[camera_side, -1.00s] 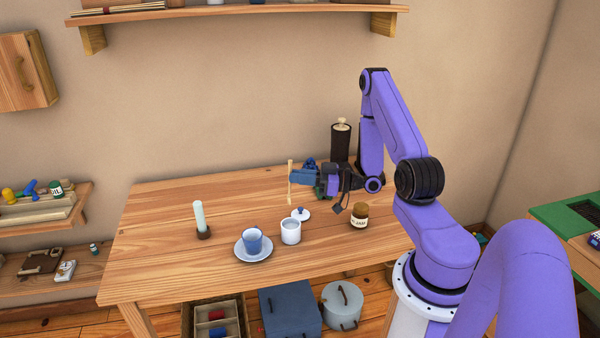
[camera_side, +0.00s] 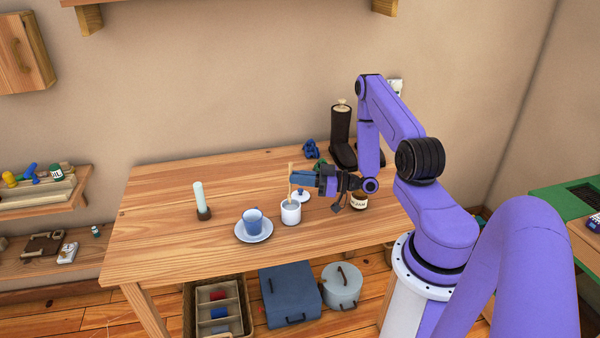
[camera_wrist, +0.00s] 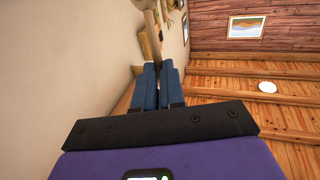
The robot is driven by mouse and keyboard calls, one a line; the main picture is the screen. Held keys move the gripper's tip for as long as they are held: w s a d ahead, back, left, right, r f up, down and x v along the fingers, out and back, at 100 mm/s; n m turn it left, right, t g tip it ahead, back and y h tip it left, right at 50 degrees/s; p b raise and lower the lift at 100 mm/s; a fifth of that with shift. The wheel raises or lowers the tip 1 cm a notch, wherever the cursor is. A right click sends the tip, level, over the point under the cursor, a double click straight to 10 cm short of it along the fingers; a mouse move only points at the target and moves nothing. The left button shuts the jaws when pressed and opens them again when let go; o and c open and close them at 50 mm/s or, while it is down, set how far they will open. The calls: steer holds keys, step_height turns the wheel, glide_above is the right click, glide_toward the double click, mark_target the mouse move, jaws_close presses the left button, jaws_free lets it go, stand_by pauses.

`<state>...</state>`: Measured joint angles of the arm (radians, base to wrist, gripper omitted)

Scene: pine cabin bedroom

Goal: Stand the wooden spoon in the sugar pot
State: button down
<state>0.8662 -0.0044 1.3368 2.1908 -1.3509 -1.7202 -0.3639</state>
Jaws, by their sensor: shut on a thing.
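The wooden spoon (camera_side: 290,173) is upright in my gripper (camera_side: 294,178), which is shut on it. The sugar pot (camera_side: 290,214) is a small white open pot on the table. The spoon's lower end lines up with the pot's mouth in the side view; I cannot tell whether it is inside the rim or just above. The pot's white lid (camera_side: 302,194) lies on the table behind the pot, partly hidden by my gripper. In the wrist view the blue fingers (camera_wrist: 158,72) close on the spoon (camera_wrist: 147,14), and the pot is not visible.
A labelled jar (camera_side: 359,201) stands to the right, partly behind my wrist. The table's left part (camera_side: 150,225) is clear.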

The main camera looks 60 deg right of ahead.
steer(key=shift+f, duration=1.8)
steer(key=c, duration=1.1)
jaws_free()
steer(key=shift+c, duration=0.2)
steer(key=v, duration=1.7)
steer(key=shift+s, duration=0.25)
